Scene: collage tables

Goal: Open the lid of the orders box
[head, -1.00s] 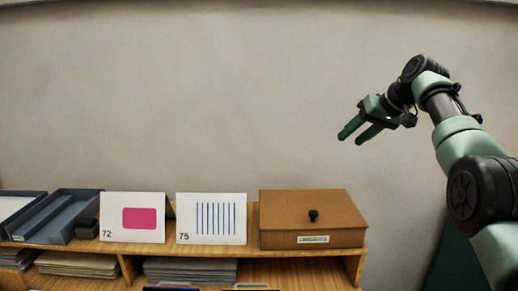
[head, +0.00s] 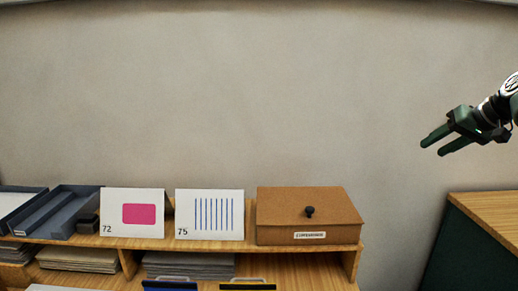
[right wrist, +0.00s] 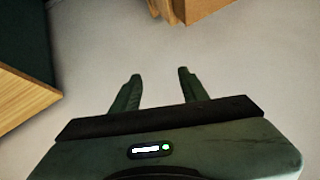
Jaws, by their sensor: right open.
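The brown orders box (head: 280,235) stands at the right end of the wooden shelf top in the head view. Its lid (head: 285,208) is closed, with a small black knob (head: 309,211) on it and a white label on the front whose text is too blurred to read. My right gripper (head: 432,147) is open and empty, in the air to the right of the box and above it. In the right wrist view its two fingers (right wrist: 158,82) stand apart with bare floor between and beyond them. My left gripper is not in view.
Card 72 with a pink rectangle (head: 139,214) and card 75 with blue stripes (head: 210,215) stand left of the box. Dark trays (head: 60,212) lie further left. A green-sided wooden table (head: 485,215) stands at the right, with a gap before the shelf (head: 352,258).

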